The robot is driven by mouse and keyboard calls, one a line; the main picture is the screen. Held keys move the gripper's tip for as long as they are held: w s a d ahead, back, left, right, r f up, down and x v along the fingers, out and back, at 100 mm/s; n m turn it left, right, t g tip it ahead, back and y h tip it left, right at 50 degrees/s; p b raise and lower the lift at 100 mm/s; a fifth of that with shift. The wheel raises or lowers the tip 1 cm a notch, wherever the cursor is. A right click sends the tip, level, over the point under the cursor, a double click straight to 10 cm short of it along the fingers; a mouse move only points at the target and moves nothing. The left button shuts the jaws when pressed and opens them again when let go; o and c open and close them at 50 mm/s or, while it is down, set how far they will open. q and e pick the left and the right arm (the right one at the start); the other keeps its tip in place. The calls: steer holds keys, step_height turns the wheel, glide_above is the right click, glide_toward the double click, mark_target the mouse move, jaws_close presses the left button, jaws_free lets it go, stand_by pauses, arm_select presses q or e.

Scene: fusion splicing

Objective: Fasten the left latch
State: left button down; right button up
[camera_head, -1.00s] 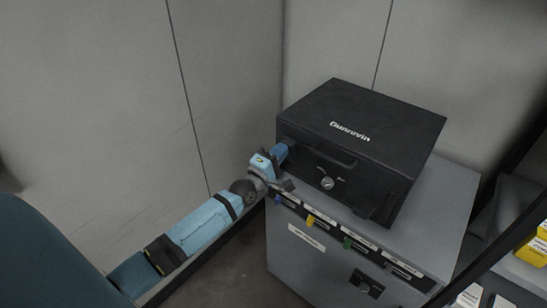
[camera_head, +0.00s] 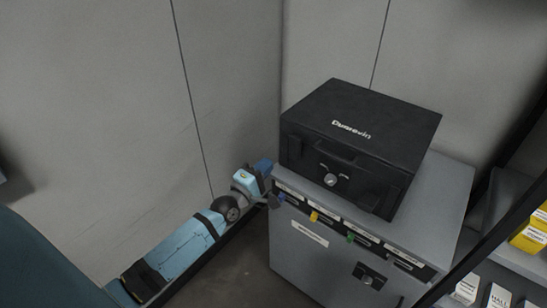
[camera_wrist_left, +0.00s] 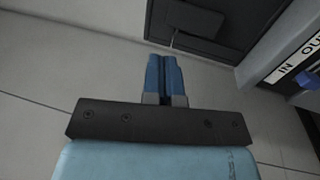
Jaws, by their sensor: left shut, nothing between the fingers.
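The black box (camera_head: 365,140) sits shut-lidded on the grey cabinet. Its left front part (camera_head: 293,148) is dark, and I cannot make out clearly how the left latch stands there. In the left wrist view, a dark flat part that looks like the latch (camera_wrist_left: 195,19) shows on the box front (camera_wrist_left: 235,42), beyond the fingertips. My left gripper (camera_head: 263,166) is left of the box, apart from it. Its blue fingers are shut together and empty, as the left wrist view also shows (camera_wrist_left: 165,60). My right gripper is not in view.
The grey cabinet (camera_head: 445,205) has coloured tabs and labels along its front edge. Walls close in behind and left. A shelf with yellow boxes (camera_head: 530,237) stands at right, behind a dark post.

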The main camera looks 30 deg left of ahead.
arm_select(q)
steer(key=shift+r+v, duration=0.25)
steer(key=shift+v, duration=0.8)
steer(key=shift+r+v, duration=0.2)
steer(key=shift+v, duration=0.85)
steer(key=shift+s, duration=0.1)
